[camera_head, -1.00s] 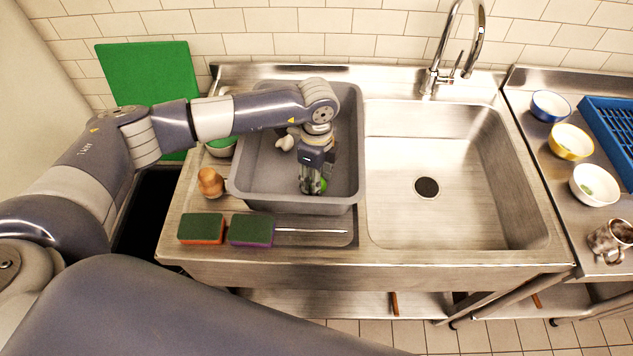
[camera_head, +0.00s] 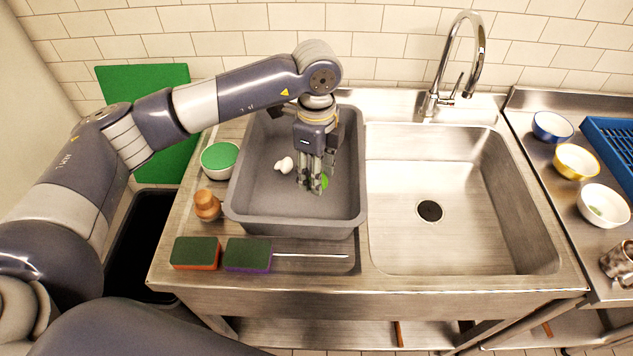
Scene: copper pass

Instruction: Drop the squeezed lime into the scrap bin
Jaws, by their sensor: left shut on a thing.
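My left gripper (camera_head: 313,184) reaches in over the grey tub (camera_head: 290,229), fingers pointing down. The lime appears to be above the tub's floor; the exact height is hard to tell. A tall black bin (camera_head: 146,245), which looks like the scrap bin, stands on the floor to the left of the counter, its dark opening partly hidden by my left arm. My right gripper is not in view.
White shell-like scraps (camera_head: 284,164) lie in the tub. A green-topped bowl (camera_head: 219,160), a wooden-topped piece (camera_head: 207,205) and two sponges (camera_head: 195,253) stand left and in front. The sink basin (camera_head: 460,180) is empty. Bowls (camera_head: 577,161) line the right counter.

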